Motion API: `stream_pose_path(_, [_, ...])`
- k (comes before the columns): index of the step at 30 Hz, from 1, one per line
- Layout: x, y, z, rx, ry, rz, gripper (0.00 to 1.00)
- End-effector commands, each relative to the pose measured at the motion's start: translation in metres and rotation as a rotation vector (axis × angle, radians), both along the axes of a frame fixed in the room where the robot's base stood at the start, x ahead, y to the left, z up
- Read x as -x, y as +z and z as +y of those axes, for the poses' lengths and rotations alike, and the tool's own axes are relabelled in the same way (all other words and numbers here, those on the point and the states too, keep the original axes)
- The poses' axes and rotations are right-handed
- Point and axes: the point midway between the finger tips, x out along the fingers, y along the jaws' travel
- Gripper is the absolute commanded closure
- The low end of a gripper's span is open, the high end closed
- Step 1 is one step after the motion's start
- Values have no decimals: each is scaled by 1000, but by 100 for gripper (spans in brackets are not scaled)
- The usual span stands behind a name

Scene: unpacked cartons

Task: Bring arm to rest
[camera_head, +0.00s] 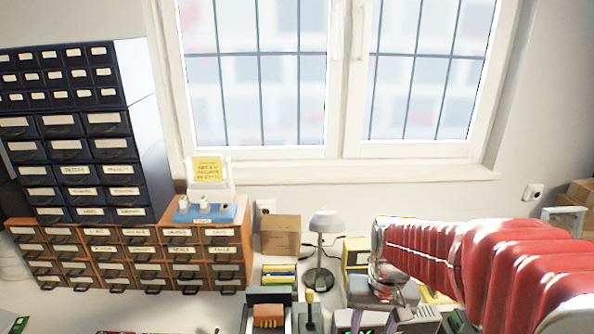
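My red ribbed arm (430,250) reaches in from the right edge, over the right side of the workbench. Its far end bends downward at a silver wrist joint. My gripper (388,285) hangs below this joint, among grey and coloured items on the bench. Its fingers do not stand out from the clutter, so I cannot tell whether they are open or shut, or whether they hold anything.
Black drawer cabinets (75,130) stand on brown ones (135,262) at left. A cardboard box (280,236) and a grey desk lamp (322,245) stand mid-bench. A barred window (335,152) is behind. The air left of my arm is free.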

Motion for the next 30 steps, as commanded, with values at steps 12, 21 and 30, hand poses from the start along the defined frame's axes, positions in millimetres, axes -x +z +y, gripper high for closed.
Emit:
stream_pose_path(12, [43,41,3,34,74,-151,56])
stream_pose_path(21, [71,71,7,58,112,-280,56])
stream_pose_path(30, [96,99,10,75,134,-417,56])
